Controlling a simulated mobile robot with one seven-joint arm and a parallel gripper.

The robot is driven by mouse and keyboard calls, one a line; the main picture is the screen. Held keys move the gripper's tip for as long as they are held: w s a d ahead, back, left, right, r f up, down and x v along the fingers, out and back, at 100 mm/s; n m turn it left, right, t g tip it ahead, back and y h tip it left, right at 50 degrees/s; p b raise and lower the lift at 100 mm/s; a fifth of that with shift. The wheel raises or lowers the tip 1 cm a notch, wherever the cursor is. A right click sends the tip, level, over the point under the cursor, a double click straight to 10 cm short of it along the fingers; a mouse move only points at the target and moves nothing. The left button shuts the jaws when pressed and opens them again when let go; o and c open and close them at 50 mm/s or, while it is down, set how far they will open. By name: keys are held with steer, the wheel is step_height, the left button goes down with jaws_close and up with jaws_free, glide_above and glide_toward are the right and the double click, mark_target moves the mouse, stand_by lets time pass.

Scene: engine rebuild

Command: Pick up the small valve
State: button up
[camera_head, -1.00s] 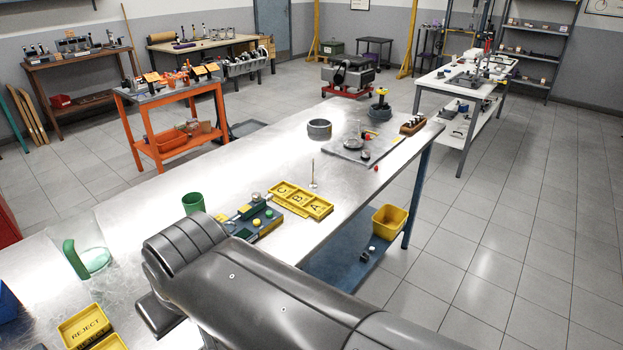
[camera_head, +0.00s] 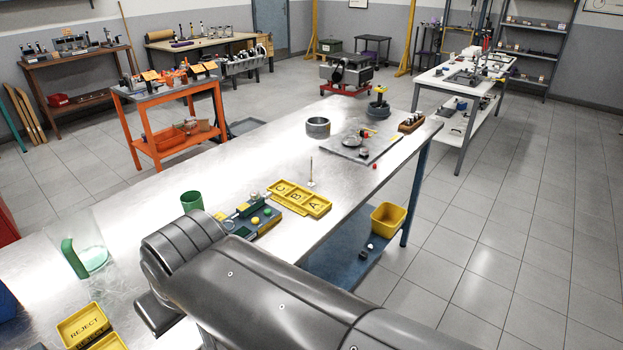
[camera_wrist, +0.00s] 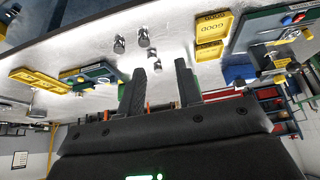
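A thin upright stem on a small round foot, like a small valve standing on its head (camera_head: 311,182), is on the steel bench beside the yellow A-B-C tray (camera_head: 300,198) in the head view. In the wrist view several small grey metal pieces (camera_wrist: 152,57) lie on the bench beyond my fingers; I cannot tell which, if any, is the small valve. In the head view my arm hides the gripper.
A blue-green fixture (camera_head: 262,222) with coloured knobs adjoins the tray. A green cup (camera_head: 192,201), a clear jug with a green handle (camera_head: 90,250) and a yellow REJECT tray (camera_head: 83,327) stand near my arm. A metal ring (camera_head: 318,127) is farther back. The bench middle is largely clear.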

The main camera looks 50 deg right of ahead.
steer(key=shift+w, duration=0.1)
steer(key=w+d+r+m+h, duration=0.1)
steer(key=w+d+r, duration=0.25)
steer(key=w, duration=0.25)
steer(key=w+d+r+h, duration=0.1)
steer(key=w+d+r, duration=0.1)
steer(key=w+d, duration=0.35)
steer(key=w+d+m+g, duration=0.1)
steer(key=w+d+m, duration=0.1)
steer(key=w+d, duration=1.05)
steer(key=m, duration=0.3)
glide_above(312, 181)
steer(key=s, duration=0.1)
steer(key=shift+g, duration=0.4)
steer(key=f, duration=1.7)
steer(key=shift+a+f, duration=0.2)
steer(key=shift+a, duration=0.05)
steer(key=x, duration=0.5)
steer(key=shift+s+a+f, duration=0.1)
steer(key=shift+s, duration=0.05)
